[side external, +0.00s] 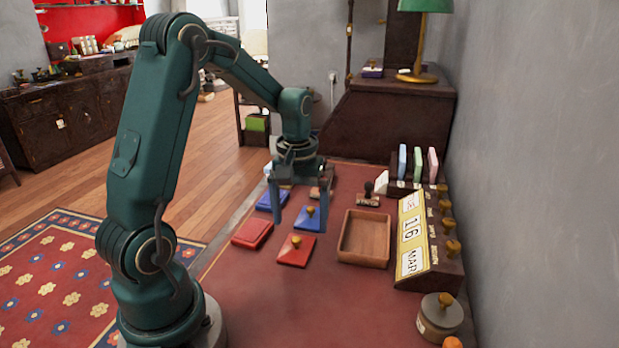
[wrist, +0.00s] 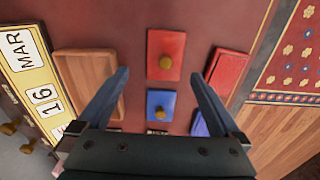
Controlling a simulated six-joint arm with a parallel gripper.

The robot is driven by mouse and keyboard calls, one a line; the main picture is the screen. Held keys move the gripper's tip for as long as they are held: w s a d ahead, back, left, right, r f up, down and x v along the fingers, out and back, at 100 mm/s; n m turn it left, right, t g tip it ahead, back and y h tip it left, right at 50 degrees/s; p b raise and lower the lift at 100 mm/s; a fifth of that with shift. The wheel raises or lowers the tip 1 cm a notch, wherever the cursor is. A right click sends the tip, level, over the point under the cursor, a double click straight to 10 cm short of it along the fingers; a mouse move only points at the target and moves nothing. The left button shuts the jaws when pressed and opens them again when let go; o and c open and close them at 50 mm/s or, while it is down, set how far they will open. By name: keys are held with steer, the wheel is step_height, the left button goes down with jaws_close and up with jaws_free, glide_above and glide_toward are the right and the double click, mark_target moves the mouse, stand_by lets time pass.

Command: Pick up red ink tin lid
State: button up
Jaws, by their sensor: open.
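The red ink tin lid (side external: 292,257), a flat red rectangle with a brass knob, lies on the red desk top; in the wrist view the red lid (wrist: 166,42) is at top centre. My gripper (side external: 301,224) is open and empty, pointing down above the desk near the red and blue lids. In the wrist view its fingertips (wrist: 159,75) are spread, with the red lid's knob just beyond them. The blue lid (side external: 308,222) with a brass knob lies next to the red lid; it also shows between the fingers in the wrist view (wrist: 154,112).
A red tin (side external: 252,233) lies left of the red lid, and a blue one (side external: 273,199) lies behind it. A wooden tray (side external: 345,255) stands to the right. Beyond it are a calendar block (side external: 412,235) and the wall.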

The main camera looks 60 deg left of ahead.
mark_target(296, 239)
steer(key=shift+s+a+f, duration=0.15)
steer(key=shift+s+f, duration=0.05)
steer(key=shift+f, duration=0.2)
steer(key=shift+s+a+f, duration=0.15)
steer(key=shift+f, duration=2.4)
steer(key=c, duration=1.3)
